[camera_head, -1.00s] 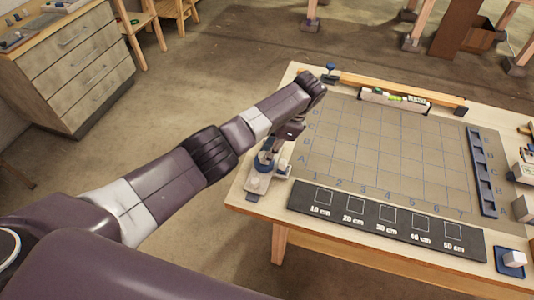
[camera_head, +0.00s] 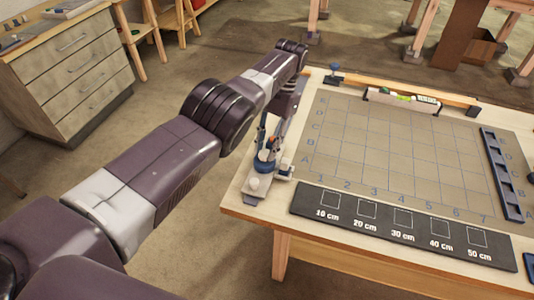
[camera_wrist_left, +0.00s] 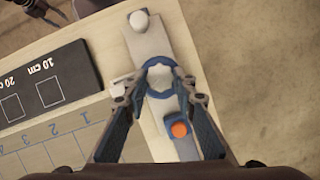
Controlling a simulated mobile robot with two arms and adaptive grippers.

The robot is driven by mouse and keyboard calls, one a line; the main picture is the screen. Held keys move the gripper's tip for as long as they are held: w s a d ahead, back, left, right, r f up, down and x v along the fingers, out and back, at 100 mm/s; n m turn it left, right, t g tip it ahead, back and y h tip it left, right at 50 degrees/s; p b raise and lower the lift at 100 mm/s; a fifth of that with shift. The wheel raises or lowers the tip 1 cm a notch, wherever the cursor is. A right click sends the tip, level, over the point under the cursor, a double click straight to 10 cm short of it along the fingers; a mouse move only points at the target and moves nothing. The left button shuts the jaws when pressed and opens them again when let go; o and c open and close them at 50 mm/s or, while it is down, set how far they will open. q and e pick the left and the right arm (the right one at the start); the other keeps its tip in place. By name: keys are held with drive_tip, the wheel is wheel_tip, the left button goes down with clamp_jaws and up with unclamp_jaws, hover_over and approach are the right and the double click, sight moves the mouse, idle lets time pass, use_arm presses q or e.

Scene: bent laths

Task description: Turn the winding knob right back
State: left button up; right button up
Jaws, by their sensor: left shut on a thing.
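The winding knob (camera_wrist_left: 159,80), with a pale lobed middle and a blue rim, sits on a narrow grey device (camera_wrist_left: 150,40). The device stands at the near left corner of the workbench, and it also shows in the head view (camera_head: 256,184). My left gripper (camera_wrist_left: 160,87) points down over it, its two fingers shut on opposite sides of the knob. In the head view my left gripper (camera_head: 268,146) partly hides the knob. An orange button (camera_wrist_left: 180,130) in a blue mount and a white round cap (camera_wrist_left: 138,21) are on the same device. My right gripper is out of view.
A black strip with length labels (camera_head: 400,226) lies right of the device, below a gridded mat (camera_head: 400,150). Open floor is left of the bench.

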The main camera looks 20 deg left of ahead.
use_arm(q)
drive_tip(key=shift+a+n+h+b, duration=0.1)
drive_tip(key=shift+n+h+b, duration=0.2)
drive_tip(key=shift+n, duration=0.6)
drive_tip(key=shift+r+n+h, duration=0.1)
drive_tip(key=shift+n+h, duration=0.2)
drive_tip(key=shift+n, duration=0.5)
drive_tip(key=shift+a+r+n+p, duration=0.1)
drive_tip(key=shift+n+p, duration=0.4)
drive_tip(key=shift+p, duration=0.05)
drive_tip(key=n+h+p, duration=0.2)
drive_tip(key=n+p, duration=0.1)
drive_tip(key=p, duration=0.1)
drive_tip(key=shift+a+r+n+p, duration=0.1)
drive_tip(key=shift+a+n+p, duration=0.05)
drive_tip(key=shift+n+p, duration=0.25)
drive_tip(key=shift+f+n+h+p, duration=0.2)
drive_tip(key=shift+n+h+p, duration=0.1)
drive_tip(key=shift+n+p, duration=0.7)
drive_tip(key=shift+t, duration=0.3)
drive_tip(key=o, duration=1.2)
drive_tip(key=shift+c, duration=0.2)
